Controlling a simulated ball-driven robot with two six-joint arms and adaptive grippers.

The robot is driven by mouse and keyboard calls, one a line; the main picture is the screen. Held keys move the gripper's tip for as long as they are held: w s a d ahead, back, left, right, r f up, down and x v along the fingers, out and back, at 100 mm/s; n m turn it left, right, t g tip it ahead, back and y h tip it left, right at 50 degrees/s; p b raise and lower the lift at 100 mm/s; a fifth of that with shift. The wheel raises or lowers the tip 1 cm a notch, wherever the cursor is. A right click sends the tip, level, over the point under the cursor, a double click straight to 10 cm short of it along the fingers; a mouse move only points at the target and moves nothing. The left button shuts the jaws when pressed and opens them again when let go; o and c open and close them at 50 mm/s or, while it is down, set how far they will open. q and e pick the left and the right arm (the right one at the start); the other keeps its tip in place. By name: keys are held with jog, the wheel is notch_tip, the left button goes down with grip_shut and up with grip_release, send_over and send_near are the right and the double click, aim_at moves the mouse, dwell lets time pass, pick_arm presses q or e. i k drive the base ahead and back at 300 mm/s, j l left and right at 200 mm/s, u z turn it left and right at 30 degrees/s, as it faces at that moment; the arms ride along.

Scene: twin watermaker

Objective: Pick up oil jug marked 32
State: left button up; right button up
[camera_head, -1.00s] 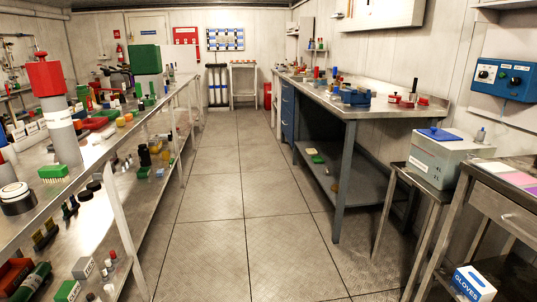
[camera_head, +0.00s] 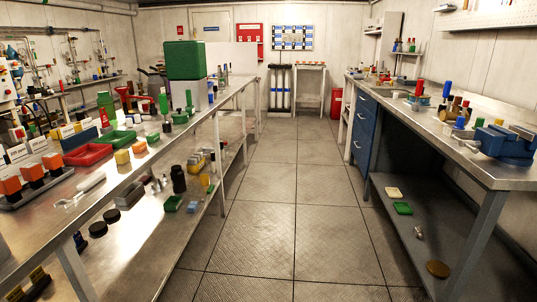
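I cannot make out an oil jug marked 32 in the head view; no marking 32 is readable. A dark bottle (camera_head: 178,180) stands on the lower shelf of the left bench, with a yellow item (camera_head: 197,163) behind it. Both are too small to identify. Neither of my grippers is in view.
A long left bench (camera_head: 150,165) holds red and green trays, small blocks and a large green box (camera_head: 185,60). A right bench (camera_head: 440,135) has blue drawers (camera_head: 362,130) and a blue vise (camera_head: 503,143).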

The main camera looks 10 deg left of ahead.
aim_at(156, 83)
jog(key=i+l, duration=0.1)
jog(key=i, duration=2.3)
jog(key=i+l+u, duration=0.1)
jog(key=i+u, duration=0.4)
jog(key=i+l+u, duration=0.3)
jog(key=i+u, duration=0.15)
jog(key=i+l+u, duration=0.8)
jog(key=l+u, duration=0.15)
jog(key=i+l+u, duration=0.15)
jog(key=l+u, duration=0.15)
jog(key=l, duration=0.55)
jog(key=l+u, duration=0.3)
jog(key=l, duration=0.6)
jog(key=i, duration=0.05)
